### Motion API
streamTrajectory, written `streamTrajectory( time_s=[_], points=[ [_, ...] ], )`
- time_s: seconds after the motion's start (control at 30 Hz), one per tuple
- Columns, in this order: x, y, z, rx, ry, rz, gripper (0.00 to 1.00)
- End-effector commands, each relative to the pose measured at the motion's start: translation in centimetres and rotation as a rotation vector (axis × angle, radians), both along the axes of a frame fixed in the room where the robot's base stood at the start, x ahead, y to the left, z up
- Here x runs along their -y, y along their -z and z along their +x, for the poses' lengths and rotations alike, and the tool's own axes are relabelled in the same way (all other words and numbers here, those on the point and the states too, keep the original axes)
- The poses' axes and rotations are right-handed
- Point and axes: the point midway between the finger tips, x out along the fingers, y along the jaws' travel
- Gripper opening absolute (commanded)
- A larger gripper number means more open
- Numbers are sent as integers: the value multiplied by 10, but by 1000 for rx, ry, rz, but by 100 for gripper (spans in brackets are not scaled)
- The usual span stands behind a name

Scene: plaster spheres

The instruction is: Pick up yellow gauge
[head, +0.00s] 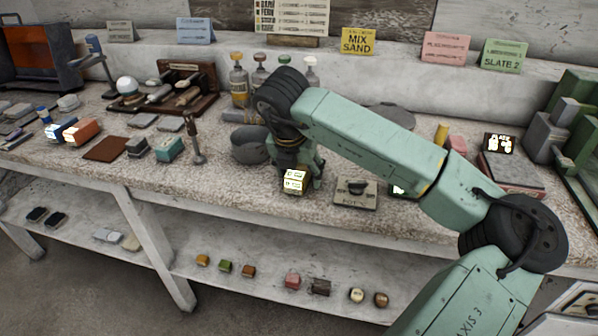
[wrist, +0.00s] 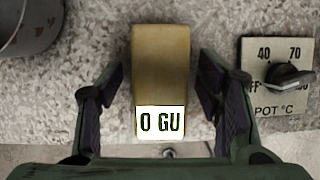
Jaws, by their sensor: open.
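The yellow gauge (wrist: 160,70) is a yellow-tan block with a white label reading "O GU" at its near end. In the wrist view it lies between the two fingers of my gripper (wrist: 158,100), with a gap on each side. In the head view the gauge (head: 294,182) shows at the front edge of the worktop, below my gripper (head: 297,170). My gripper is open and points down over it. The gripper and wrist hide part of the gauge in the head view.
A dark grey pot (head: 249,147) stands just left of the gripper. A plate with a dial (head: 356,193) lies to the right, marked "POT °C" in the wrist view. The worktop's front edge is close, with a lower shelf (head: 215,285) beneath holding several small blocks.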

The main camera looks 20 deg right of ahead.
Motion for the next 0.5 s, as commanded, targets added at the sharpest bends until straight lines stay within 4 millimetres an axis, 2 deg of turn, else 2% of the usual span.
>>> streamTrajectory(
  time_s=[0.1, 0.5],
  points=[
    [0, 0, 0, 0, 0, 0, 59],
    [0, 0, 0, 0, 0, 0, 32]
  ],
)
